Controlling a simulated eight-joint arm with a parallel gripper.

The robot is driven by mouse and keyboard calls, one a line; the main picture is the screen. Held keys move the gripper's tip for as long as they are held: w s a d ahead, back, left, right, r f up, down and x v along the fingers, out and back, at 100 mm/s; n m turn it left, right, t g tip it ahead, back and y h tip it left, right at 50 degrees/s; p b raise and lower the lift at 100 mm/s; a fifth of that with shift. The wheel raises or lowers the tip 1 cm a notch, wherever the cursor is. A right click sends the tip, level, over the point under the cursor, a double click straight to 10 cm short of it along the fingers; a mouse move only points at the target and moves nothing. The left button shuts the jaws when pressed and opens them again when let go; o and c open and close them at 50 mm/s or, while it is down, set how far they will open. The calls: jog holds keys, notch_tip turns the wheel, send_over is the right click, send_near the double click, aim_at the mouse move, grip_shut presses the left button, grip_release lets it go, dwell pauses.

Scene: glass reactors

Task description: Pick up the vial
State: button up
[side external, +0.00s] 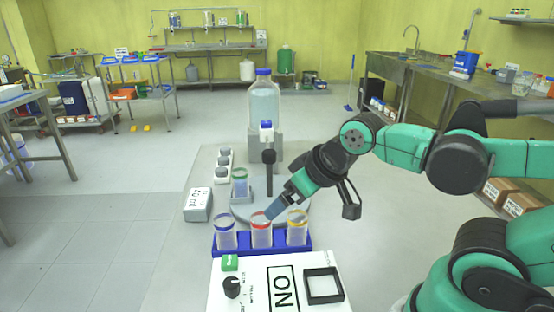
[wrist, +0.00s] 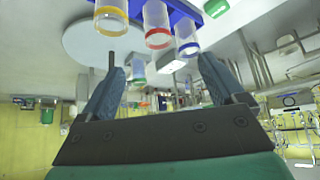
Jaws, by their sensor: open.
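Three clear vials stand upright in a blue rack (side external: 290,246): a blue-ringed vial (side external: 226,234), a red-ringed vial (side external: 261,234) and a yellow-ringed vial (side external: 297,230). A green-ringed vial (side external: 240,184) stands apart in a grey holder behind them. My gripper (side external: 271,214) is tilted down, with its tips at the top of the red-ringed vial in the side view; I cannot tell whether they touch. The wrist view, upside down, shows my gripper (wrist: 160,66) open with nothing between its fingers. There the yellow (wrist: 111,20), red (wrist: 157,26) and blue (wrist: 186,36) ringed vials lie beyond the fingertips.
A white control box (side external: 250,290) stands in front of the rack. Behind are a round grey plate (side external: 243,215), a dark upright post (side external: 269,175) and a large blue-capped bottle (side external: 263,103). A grey box (side external: 198,204) lies at left. Open floor surrounds the bench.

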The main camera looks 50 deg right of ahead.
jog(key=n+g, duration=0.2)
send_near(238, 181)
jog(key=s+a+r, duration=0.2)
jog(key=s+a, duration=0.1)
jog(key=s, duration=0.2)
jog(key=w+d+f, duration=0.1)
jog(key=w+f, duration=0.1)
jog(key=w, duration=0.1)
jog(key=w+d+f+n+y, duration=0.1)
jog(key=w+d+f, duration=0.1)
jog(key=w+d+f+n+g, duration=0.1)
jog(key=w+d+f, duration=0.1)
jog(key=w, duration=0.1)
jog(key=shift+w+f+y, duration=0.3)
jog(key=shift+w, duration=0.05)
jog(key=shift+w+f, duration=0.25)
jog(key=shift+f, duration=0.25)
jog(key=shift+x, duration=2.55)
jog(key=shift+c, duration=0.3)
